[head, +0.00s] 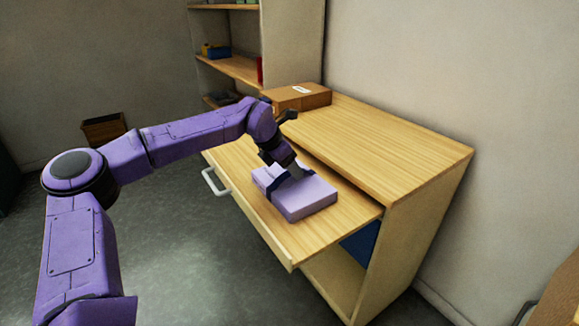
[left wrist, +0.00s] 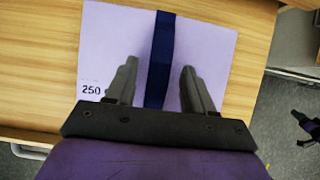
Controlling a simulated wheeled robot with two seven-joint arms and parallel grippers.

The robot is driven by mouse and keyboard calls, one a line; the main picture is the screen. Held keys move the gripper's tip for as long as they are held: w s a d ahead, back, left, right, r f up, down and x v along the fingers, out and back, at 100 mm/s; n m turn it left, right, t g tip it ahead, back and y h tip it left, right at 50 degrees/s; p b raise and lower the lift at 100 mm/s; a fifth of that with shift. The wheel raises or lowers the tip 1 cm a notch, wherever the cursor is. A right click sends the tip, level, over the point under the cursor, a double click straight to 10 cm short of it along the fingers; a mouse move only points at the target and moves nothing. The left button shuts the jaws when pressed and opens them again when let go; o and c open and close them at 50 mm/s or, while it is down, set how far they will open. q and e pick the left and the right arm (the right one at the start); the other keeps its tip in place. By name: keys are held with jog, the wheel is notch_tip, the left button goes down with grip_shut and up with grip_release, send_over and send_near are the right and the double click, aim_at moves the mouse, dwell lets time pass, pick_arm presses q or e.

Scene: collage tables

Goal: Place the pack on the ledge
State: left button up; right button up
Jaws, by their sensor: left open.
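The pack (head: 308,198) is a lilac box with a dark blue band around it. It lies flat on the pulled-out wooden ledge (head: 287,246), below the level of the desk top. In the left wrist view the pack (left wrist: 115,40) shows the printed number "250", and its band (left wrist: 161,50) runs between my fingers. My left gripper (head: 292,172) is over the pack with its fingers pointing down at it. In the left wrist view the gripper (left wrist: 160,80) is open, one finger on each side of the band. I cannot tell whether the fingertips touch the pack. My right gripper is not in view.
The desk top (head: 370,140) is mostly clear, with a brown cardboard box (head: 298,97) at its far end. A shelf unit (head: 235,68) stands behind. The ledge has a metal handle (head: 215,182) on its front edge. A brown bin (head: 104,130) stands on the floor.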

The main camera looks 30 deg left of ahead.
pick_arm(q)
jog(key=v, duration=1.2)
